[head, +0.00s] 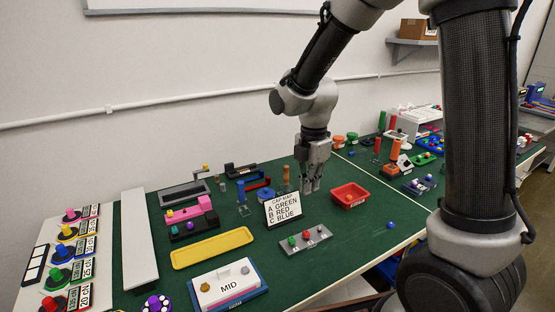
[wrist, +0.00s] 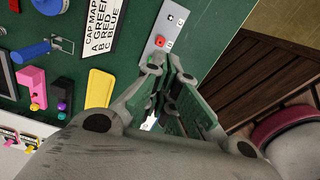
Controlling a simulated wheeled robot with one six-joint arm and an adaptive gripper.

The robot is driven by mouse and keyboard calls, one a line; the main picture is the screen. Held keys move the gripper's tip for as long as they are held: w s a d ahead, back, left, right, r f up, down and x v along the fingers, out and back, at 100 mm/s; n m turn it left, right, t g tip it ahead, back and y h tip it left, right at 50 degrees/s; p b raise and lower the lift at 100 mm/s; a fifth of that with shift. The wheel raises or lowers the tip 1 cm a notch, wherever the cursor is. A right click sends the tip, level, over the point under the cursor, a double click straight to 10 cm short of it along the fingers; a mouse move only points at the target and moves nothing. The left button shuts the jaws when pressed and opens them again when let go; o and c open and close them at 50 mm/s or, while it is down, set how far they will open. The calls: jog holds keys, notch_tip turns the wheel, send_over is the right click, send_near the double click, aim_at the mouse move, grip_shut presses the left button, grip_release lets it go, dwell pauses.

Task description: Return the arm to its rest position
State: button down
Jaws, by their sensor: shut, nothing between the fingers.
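My gripper (head: 312,186) hangs pointing down over the green table mat (head: 285,264) in the head view, between the cap map sign (head: 284,208) and the red tray (head: 350,196). It is shut with nothing held. In the wrist view my gripper (wrist: 172,108) shows its fingers near the grey strip with coloured buttons (wrist: 158,36). That strip (head: 304,240) also shows in the head view, with green and red caps on it. My arm reaches in from the top of the head view, bent at the elbow.
A yellow tray (head: 212,248) and a white box marked MID (head: 226,286) lie at the front. Pink blocks (head: 190,211) and a blue post (head: 242,198) stand left. Several tools and bins crowd the right rear. A white wall is behind the table.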

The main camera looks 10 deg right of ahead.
jog(key=s+d+r+m+t, duration=0.2)
jog(key=s+d+r+m, duration=0.5)
jog(key=m, duration=0.4)
jog(key=s+d+r+m+t, duration=0.2)
jog(key=s+d+r+m, duration=0.6)
jog(key=s+m, duration=0.4)
jog(key=shift+r, duration=0.45)
